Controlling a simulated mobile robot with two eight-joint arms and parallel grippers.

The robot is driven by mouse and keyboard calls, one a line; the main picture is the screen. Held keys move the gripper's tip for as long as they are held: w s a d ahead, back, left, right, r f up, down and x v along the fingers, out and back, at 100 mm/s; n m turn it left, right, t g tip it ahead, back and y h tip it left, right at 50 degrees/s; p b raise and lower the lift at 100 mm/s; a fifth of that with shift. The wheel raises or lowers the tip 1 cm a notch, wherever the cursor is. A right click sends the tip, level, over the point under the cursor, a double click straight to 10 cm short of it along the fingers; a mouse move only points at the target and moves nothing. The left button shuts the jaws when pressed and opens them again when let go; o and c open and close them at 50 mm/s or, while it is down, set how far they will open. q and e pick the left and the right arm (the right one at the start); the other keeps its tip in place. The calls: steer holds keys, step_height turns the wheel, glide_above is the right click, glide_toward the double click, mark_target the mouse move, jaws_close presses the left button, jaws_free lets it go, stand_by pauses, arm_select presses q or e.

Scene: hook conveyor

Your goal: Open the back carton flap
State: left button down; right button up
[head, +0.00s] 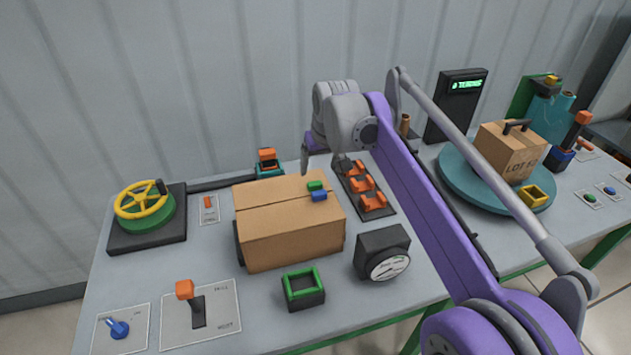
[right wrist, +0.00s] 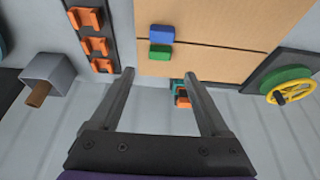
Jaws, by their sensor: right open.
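A brown carton (head: 285,236) stands on the left table, its top closed by two flaps meeting at a seam. The back flap (head: 262,190) lies flat and bears a green tab (head: 315,186). A blue tab (head: 320,196) sits on the front flap beside it. My right gripper (head: 305,160) is behind the carton's back right corner, apart from it. In the right wrist view it is open and empty (right wrist: 158,76), its fingertips just short of the carton's back edge, with the green tab (right wrist: 160,52) ahead between them. My left gripper is out of view.
A rack of orange hooks (head: 363,187) lies right of the carton; an orange and teal piece (head: 268,162) is behind it. A gauge (head: 383,253) and green-rimmed box (head: 303,288) stand in front. A yellow handwheel (head: 143,206) is left; a turntable (head: 455,180) is right.

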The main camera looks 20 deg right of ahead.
mark_target(315, 183)
steer(key=x, duration=0.8)
steer(key=shift+w+f, duration=0.1)
steer(key=shift+f, duration=0.15)
jaws_close()
stand_by(1.0)
